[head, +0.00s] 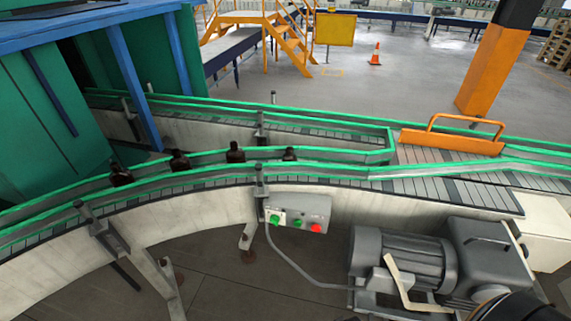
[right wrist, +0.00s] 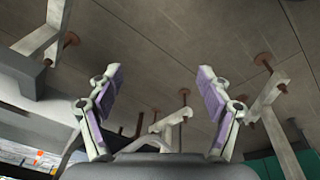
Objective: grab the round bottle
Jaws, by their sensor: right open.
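Several dark amber bottles stand in a row on the conveyor behind the green guide rail in the head view. From left to right they include a leftmost bottle (head: 120,177), a second bottle (head: 179,162), a taller-looking bottle (head: 235,154) and a low, small-looking bottle (head: 289,155). The rail hides their lower parts, and I cannot tell which one is round. My right gripper (right wrist: 159,75) is open and empty in the right wrist view, with the floor and conveyor legs beyond it. No bottle shows in that view. My left gripper is not in view.
The curved conveyor has green rails (head: 330,168) along both sides. An orange handle plate (head: 452,142) sits at right. A green machine (head: 50,120) stands at left.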

